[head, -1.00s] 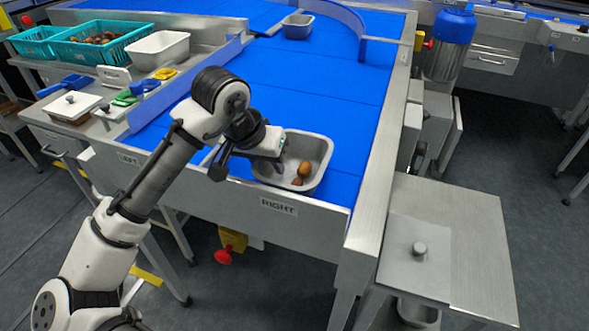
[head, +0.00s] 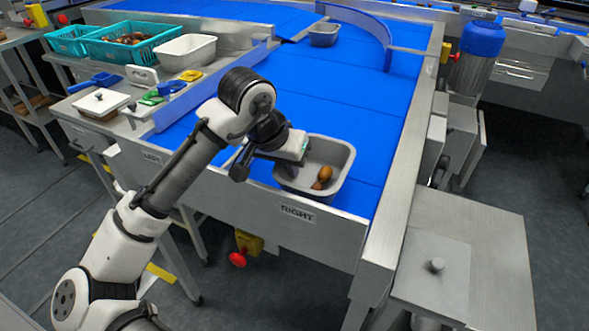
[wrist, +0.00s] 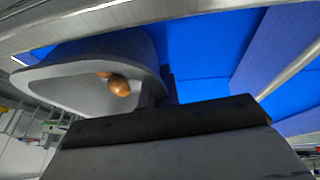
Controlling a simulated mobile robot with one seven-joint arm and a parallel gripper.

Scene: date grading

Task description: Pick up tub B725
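A grey tub (head: 343,172) holding a few brown dates (head: 322,177) stands on the blue belt at the end marked RIGHT. In the wrist view the same tub (wrist: 58,72) fills the upper left, with one date clear inside. No tub number is readable. My gripper (head: 297,161) is at the tub's near left side, over or against its left rim. In the wrist view a dark finger part shows close to the tub's wall. The fingertips are mostly hidden, so I cannot tell whether they are closed on the rim.
Another grey tub (head: 323,35) stands far up the belt (head: 350,90). Teal crates (head: 128,48), a white tub (head: 187,52) and small tools are on the left bench. A steel side table (head: 490,260) stands at right. Metal belt edges border the tub.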

